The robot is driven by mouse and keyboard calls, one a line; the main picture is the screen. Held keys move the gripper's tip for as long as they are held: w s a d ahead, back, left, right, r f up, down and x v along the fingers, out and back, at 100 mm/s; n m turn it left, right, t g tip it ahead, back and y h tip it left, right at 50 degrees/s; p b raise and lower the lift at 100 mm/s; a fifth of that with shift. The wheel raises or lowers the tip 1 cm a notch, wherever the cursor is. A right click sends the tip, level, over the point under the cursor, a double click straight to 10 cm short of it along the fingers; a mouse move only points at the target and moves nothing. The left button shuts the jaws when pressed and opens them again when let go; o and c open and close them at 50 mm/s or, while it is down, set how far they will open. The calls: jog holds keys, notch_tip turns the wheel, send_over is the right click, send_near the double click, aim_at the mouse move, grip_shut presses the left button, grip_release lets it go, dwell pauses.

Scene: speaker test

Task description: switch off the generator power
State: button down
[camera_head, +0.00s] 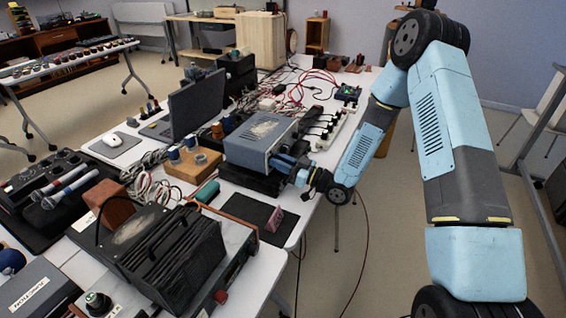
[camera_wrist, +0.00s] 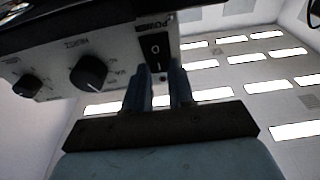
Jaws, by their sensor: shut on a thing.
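The generator (camera_head: 262,140) is a blue-grey metal box on the table, on top of a black unit. In the wrist view its front panel (camera_wrist: 60,62) shows close up, with two black knobs (camera_wrist: 88,73) and a black rocker power switch (camera_wrist: 155,46) marked I and O, under a POWER label. My gripper (camera_head: 288,163) is at the front of the generator. In the wrist view my gripper (camera_wrist: 159,72) has its two fingers on either side of the lower end of the switch, shut on it. The exact contact is partly hidden by the fingers.
A black ribbed device (camera_head: 165,250) stands at the front left. A dark mat (camera_head: 240,214) with a small pink piece (camera_head: 274,220) lies in front of the generator. A power strip (camera_head: 325,130) and tangled cables are behind. A laptop (camera_head: 190,105) is to the left.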

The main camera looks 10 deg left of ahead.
jog(key=shift+s+a+f, duration=0.1)
jog(key=shift+s, duration=0.15)
jog(key=c, duration=1.3)
grip_release()
jog(key=o, duration=0.3)
jog(key=shift+o, duration=0.2)
jog(key=shift+w, duration=0.1)
jog(key=v, duration=1.4)
jog(key=shift+w+a, duration=0.1)
